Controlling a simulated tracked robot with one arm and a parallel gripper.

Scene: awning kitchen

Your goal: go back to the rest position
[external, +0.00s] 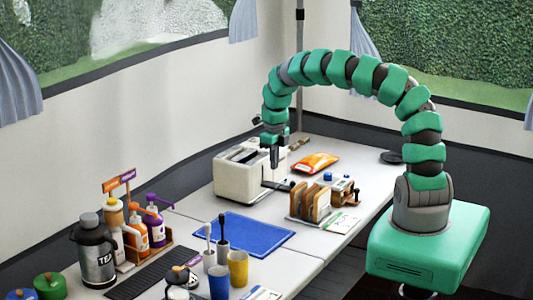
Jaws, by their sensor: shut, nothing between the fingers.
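My arm arches up from its green base at the right and bends down over the table.
A rack with brown slices (314,202) stands right of the toaster, with an orange packet (315,162) behind it. A blue mat (243,233) lies in front. Cups (238,269), pump bottles (154,225) and a tea flask (94,252) fill the near left.

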